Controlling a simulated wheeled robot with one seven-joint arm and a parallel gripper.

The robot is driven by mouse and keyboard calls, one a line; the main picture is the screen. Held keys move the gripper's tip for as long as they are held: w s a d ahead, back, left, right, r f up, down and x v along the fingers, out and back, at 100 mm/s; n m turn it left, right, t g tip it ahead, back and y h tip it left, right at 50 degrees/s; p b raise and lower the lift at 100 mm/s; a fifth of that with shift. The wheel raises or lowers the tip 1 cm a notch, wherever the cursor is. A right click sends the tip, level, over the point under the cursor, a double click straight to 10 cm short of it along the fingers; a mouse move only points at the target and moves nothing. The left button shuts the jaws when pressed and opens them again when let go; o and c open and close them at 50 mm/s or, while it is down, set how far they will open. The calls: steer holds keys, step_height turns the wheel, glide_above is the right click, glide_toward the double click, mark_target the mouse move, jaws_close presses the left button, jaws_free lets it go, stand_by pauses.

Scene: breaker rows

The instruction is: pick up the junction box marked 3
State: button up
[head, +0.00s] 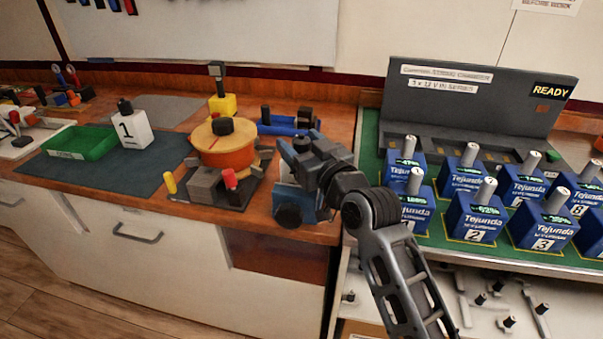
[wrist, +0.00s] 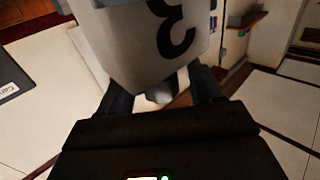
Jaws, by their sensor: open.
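A white box marked with a black 3 (wrist: 140,45), seen upside down, fills the top middle of the wrist view, close in front of my gripper (wrist: 163,95). My gripper's two dark fingers are apart, with the box's near edge between or just beyond them; I cannot tell whether they touch it. In the head view my gripper (head: 303,190) is at the right part of the wooden bench, and I cannot make out the white box marked 3 there; my arm may hide it. A white box marked 1 (head: 131,130) stands on the dark mat.
Left of my gripper are a round orange pot (head: 220,155) and grey blocks with a red knob. A green tray (head: 80,143) lies farther left. To the right, blue Tejunda units, one also marked 3 (head: 543,232), stand in rows before a grey panel (head: 470,100).

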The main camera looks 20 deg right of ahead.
steer(key=shift+c, duration=0.4)
jaws_close()
steer(key=shift+r, duration=0.1)
